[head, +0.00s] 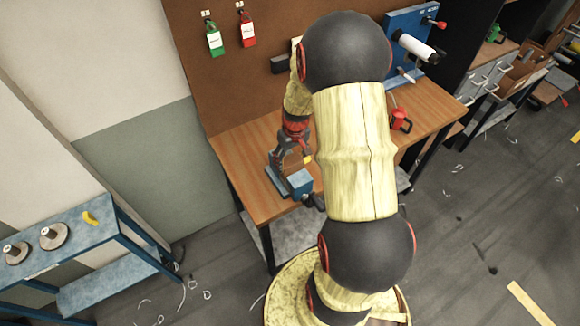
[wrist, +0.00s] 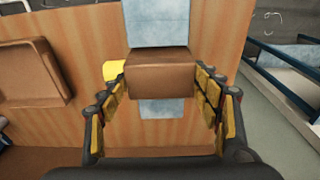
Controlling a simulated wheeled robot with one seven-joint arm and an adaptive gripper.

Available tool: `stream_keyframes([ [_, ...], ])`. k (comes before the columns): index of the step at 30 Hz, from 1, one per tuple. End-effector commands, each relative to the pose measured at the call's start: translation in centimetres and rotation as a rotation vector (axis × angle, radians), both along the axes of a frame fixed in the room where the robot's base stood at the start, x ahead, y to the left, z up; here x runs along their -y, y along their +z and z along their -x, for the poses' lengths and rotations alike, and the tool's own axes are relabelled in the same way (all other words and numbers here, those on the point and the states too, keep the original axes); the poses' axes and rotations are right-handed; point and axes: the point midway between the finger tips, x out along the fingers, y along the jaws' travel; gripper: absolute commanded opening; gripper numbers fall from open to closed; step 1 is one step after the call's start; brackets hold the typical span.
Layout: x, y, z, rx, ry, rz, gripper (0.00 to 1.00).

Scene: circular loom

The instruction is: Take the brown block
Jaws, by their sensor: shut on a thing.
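The brown block (wrist: 160,75) is in the middle of the wrist view, between the two yellow-padded fingers of my gripper (wrist: 160,80). My gripper is shut on it from the left and right sides. A light blue plate (wrist: 158,22) shows behind the block, above and below it; I cannot tell whether the block touches it. In the head view my gripper (head: 290,155) is low over the left part of the wooden workbench (head: 238,163), by a blue fixture (head: 300,183). My arm hides much of the bench there.
A brown tray (wrist: 28,73) lies left in the wrist view. On the bench a red object (head: 400,120) and a blue panel with a white roll (head: 415,47) stand to the right. Green (head: 214,40) and red (head: 247,30) items hang behind. A blue cart (head: 75,225) stands left.

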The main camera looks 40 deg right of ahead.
Motion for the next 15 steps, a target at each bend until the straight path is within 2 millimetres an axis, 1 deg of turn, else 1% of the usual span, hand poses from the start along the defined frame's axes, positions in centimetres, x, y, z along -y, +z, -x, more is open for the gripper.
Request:
stream_keyframes([
  [1,0.1,0.3,-0.1,0.003,0.000,0.002,0.03],
  [10,0.1,1.0,-0.1,0.004,0.000,0.002,0.03],
  [15,0.1,2.4,-0.1,0.003,0.000,0.003,0.03],
])
